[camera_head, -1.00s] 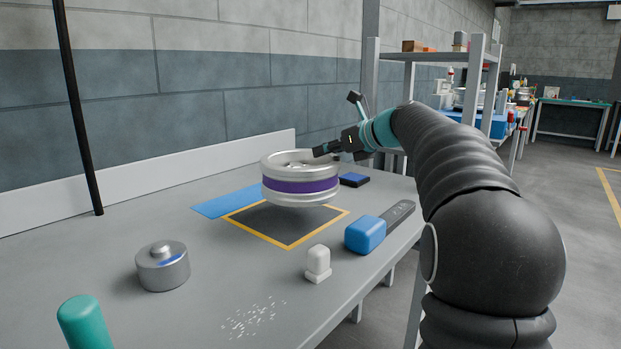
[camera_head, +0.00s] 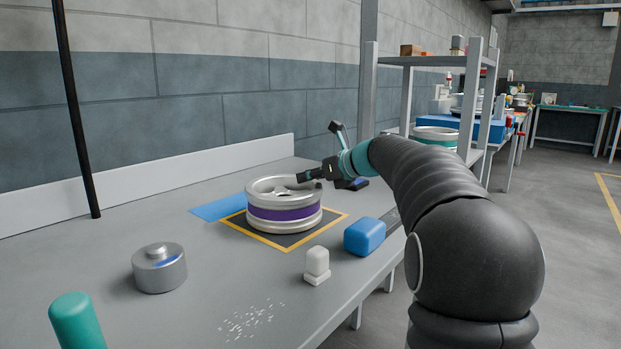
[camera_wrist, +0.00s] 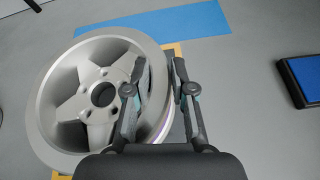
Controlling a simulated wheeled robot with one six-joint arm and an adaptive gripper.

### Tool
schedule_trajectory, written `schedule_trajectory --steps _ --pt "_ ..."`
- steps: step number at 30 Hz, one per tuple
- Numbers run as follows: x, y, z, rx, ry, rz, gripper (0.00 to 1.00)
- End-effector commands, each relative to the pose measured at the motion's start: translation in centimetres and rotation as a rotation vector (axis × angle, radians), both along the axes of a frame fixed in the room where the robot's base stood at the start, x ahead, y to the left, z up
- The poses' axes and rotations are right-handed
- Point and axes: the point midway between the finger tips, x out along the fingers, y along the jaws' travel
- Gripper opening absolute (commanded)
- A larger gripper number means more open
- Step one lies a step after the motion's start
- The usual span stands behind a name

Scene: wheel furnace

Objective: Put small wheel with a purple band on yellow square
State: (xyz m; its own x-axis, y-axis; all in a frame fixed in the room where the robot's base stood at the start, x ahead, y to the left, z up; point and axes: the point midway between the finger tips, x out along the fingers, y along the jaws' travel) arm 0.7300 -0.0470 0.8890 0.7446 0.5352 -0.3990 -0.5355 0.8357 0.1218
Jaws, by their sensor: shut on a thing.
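The small silver wheel with a purple band (camera_head: 284,213) lies flat over the yellow square (camera_head: 336,221), a yellow outline on the grey table. In the head view its lower rim looks at or very near the square's surface; I cannot tell if it touches fully. My gripper (camera_head: 310,175) is shut on the wheel's right rim. In the wrist view the wheel (camera_wrist: 85,105) fills the left, and one finger of my gripper (camera_wrist: 158,75) is inside the rim, the other outside. Parts of the yellow outline (camera_wrist: 178,50) show behind the wheel.
A blue mat (camera_head: 217,207) lies behind the square. A blue block (camera_head: 364,236) and a small white object (camera_head: 317,265) stand in front right. A metal cylinder (camera_head: 159,268) and a green cylinder (camera_head: 77,322) stand at left front. A shelf (camera_head: 430,57) stands behind my arm.

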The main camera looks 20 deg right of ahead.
Motion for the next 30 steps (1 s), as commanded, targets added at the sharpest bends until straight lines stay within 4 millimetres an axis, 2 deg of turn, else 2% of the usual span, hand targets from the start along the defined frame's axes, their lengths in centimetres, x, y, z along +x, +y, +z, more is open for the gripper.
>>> schedule_trajectory --steps 5,6,9,20,23,30 --pt "0.0 0.0 0.0 0.002 -0.002 -0.001 0.00" --pt "0.0 0.0 -0.3 0.001 0.001 0.000 0.26" --pt "0.0 0.0 -0.2 0.001 0.001 0.000 0.49" --pt "0.0 0.0 0.1 -0.001 -0.001 0.000 0.49" --pt "-0.7 -0.6 0.4 -0.001 0.000 -0.002 0.49" --pt "-4.0 -3.0 2.3 -0.001 -0.001 -0.005 0.49"
